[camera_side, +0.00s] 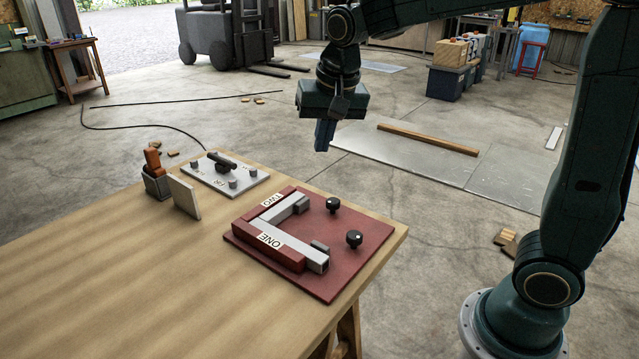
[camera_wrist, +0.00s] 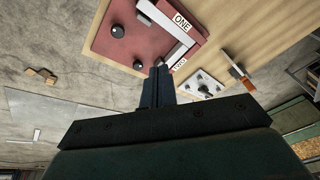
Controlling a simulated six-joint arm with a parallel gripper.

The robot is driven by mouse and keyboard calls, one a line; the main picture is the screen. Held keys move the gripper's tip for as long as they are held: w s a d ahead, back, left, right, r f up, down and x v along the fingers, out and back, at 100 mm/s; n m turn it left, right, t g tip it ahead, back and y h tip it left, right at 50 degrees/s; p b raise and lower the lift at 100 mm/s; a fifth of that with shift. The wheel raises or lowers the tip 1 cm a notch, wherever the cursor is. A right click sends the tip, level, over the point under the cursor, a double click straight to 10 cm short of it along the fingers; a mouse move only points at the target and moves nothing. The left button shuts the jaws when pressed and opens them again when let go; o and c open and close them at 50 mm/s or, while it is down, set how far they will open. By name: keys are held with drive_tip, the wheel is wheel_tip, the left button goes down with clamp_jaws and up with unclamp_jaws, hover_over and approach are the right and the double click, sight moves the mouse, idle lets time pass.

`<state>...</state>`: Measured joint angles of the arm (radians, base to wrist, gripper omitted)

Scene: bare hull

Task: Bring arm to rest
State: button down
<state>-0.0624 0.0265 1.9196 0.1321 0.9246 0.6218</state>
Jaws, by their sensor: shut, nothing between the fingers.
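My gripper (camera_side: 324,135) hangs above the far side of the table, pointing down, with its fingers together and nothing between them. In the wrist view my gripper (camera_wrist: 159,72) also shows shut and empty. Below it and to the left in the side view, a red fixture (camera_side: 350,272) lies on the wooden table. It has two grey bars (camera_side: 278,212) set in an L against red blocks labelled ONE and TWO, and two black knobs (camera_side: 354,238). The red fixture also shows in the wrist view (camera_wrist: 112,42). My gripper touches none of these.
A light plate (camera_side: 246,182) with a dark handle and grey pegs lies on the table. The front left of the table (camera_side: 110,280) is bare. A forklift (camera_side: 225,35) stands far behind.

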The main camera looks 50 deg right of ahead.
drive_tip(key=s+n+t, duration=0.2)
drive_tip(key=s+n, duration=0.5)
drive_tip(key=s, duration=1.4)
drive_tip(key=shift+s+n+y, duration=0.3)
drive_tip(key=shift+n+y, duration=0.1)
